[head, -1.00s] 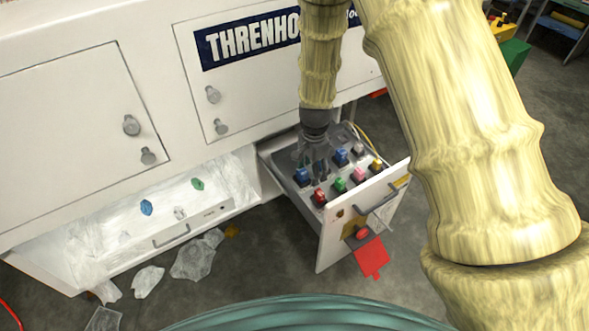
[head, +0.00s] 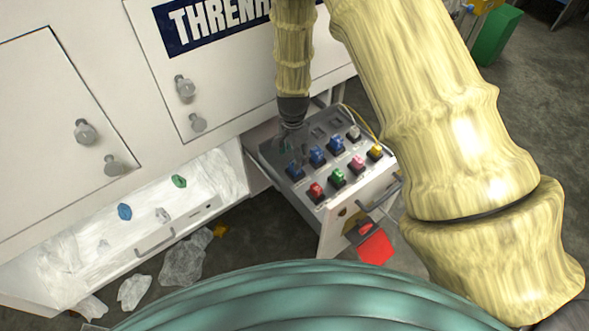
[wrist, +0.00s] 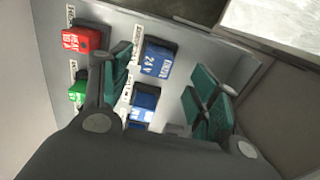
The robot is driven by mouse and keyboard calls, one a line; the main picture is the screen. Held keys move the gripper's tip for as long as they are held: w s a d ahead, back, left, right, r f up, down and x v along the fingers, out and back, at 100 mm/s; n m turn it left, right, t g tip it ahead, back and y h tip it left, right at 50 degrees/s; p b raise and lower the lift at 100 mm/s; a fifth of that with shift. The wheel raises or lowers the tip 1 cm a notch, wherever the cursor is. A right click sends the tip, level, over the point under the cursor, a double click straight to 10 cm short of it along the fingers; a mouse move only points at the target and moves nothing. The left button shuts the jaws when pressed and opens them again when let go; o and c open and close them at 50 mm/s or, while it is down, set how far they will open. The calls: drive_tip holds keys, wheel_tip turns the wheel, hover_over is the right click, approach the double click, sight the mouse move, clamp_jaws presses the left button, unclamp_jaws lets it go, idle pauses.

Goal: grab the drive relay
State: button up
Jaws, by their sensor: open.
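The drive relay, a blue block with white lettering that seems to read "DRIVE 24 V", stands in the panel in the wrist view (wrist: 157,60). In the head view it appears to be the nearest blue relay (head: 295,170) of the left row. My gripper (head: 293,148) is over the left side of the open drawer, close to that relay. In the wrist view my gripper (wrist: 164,78) is open, with green fingers spread on both sides of the relay's column. The fingers look empty; whether they touch anything cannot be told.
More blue relays (head: 318,155) stand behind it. A red relay (head: 317,190) and a green relay (head: 337,178) stand beside the blue row, then pink and yellow ones. The drawer's front (head: 345,215) and white cabinet (head: 110,60) bound the space. Crumpled plastic lies on the floor.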

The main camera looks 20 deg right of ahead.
drive_tip(key=shift+d+f, duration=0.15)
drive_tip(key=shift+f, duration=1.25)
drive_tip(key=shift+d+f, duration=0.15)
drive_tip(key=shift+f, duration=1.2)
drive_tip(key=c, duration=1.1)
